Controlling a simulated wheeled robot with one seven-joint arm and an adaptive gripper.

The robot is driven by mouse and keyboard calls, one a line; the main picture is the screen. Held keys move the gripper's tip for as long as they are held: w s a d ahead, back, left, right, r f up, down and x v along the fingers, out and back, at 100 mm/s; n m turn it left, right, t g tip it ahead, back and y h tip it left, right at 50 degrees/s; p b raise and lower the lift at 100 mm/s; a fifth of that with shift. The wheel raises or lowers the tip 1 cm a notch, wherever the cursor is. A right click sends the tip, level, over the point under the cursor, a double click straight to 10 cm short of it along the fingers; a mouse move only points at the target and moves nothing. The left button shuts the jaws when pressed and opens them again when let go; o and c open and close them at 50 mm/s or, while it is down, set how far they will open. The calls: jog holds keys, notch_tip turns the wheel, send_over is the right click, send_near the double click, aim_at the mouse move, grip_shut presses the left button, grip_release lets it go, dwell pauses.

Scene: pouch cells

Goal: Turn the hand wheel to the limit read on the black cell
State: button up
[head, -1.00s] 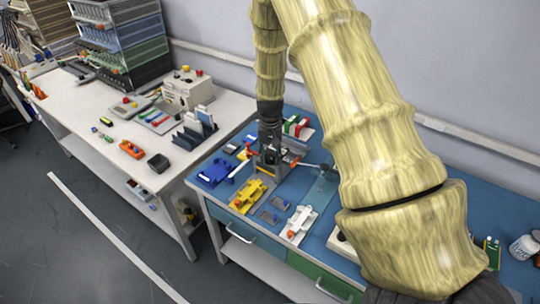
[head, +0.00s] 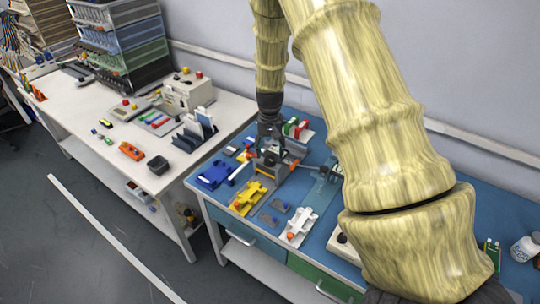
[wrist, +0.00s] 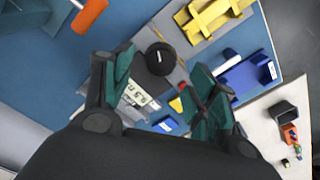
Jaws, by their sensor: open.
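A round black knob with a pale mark, which looks like the hand wheel (wrist: 160,59), lies between my fingers in the wrist view. It sits on a grey fixture (head: 283,168), beside a pale display (wrist: 140,97) whose digits are too small to read surely. My gripper (wrist: 160,66) is open, its dark green fingers on either side of the knob; contact cannot be told. In the head view my gripper (head: 269,140) is above the fixture on the blue bench. I cannot tell which thing is the black cell; small grey plates (head: 268,218) lie in front.
A yellow holder (head: 247,198), a blue holder (head: 213,175) and a white holder (head: 299,228) surround the fixture. An orange-ended handle (wrist: 90,15) reaches out beside it. The white bench (head: 110,165) at left holds a grey machine (head: 188,92) and bins.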

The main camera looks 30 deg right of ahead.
aim_at(270, 158)
notch_tip(270, 158, up, 8)
jog(key=shift+r, duration=0.15)
dwell(0.7)
